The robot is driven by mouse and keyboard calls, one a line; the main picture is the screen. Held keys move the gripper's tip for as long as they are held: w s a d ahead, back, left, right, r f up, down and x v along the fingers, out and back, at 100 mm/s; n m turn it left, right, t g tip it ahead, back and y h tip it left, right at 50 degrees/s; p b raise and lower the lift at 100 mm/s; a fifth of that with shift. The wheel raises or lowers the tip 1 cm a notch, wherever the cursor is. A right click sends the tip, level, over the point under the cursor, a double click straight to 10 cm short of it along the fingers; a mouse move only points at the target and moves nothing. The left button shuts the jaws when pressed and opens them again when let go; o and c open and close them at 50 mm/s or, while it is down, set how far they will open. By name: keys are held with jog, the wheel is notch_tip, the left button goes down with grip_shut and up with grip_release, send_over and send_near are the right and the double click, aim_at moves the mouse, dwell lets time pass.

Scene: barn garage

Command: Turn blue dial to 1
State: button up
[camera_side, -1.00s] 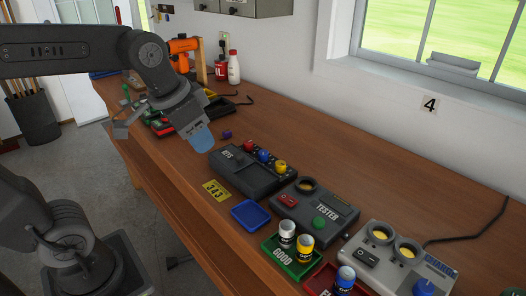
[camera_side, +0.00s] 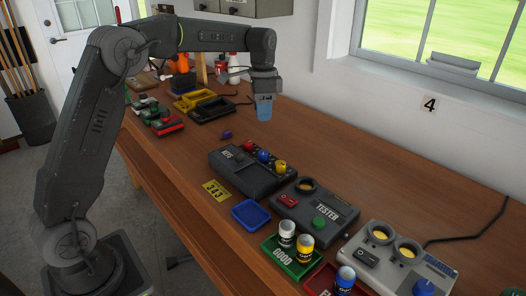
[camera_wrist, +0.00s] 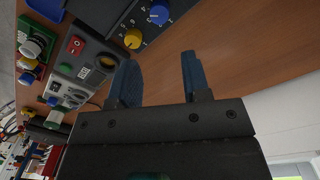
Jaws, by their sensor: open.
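The blue dial (camera_side: 263,156) sits between a red dial (camera_side: 248,146) and a yellow dial (camera_side: 281,167) on a dark control box (camera_side: 236,174) on the bench. In the wrist view the blue dial (camera_wrist: 159,13) is near the top edge, with the yellow dial (camera_wrist: 133,38) below it and small numbers around them. I cannot read clearly where the blue dial points. My gripper (camera_side: 264,112) is open and empty, its blue fingers pointing down above the bench, behind the box and apart from the dials. Its two fingers (camera_wrist: 157,74) also show in the wrist view.
A yellow card marked 343 (camera_side: 215,191) and a blue tray (camera_side: 250,215) lie in front of the box. A tester (camera_side: 314,212), a green tray with cans (camera_side: 290,262) and a charger with another blue knob (camera_side: 399,262) stand to the right.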

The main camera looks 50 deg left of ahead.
aim_at(263, 152)
jog(key=f, duration=1.3)
jog(key=shift+s+d, duration=0.2)
jog(key=shift+d, duration=0.05)
jog(key=shift+c, duration=0.3)
jog(key=c, duration=0.6)
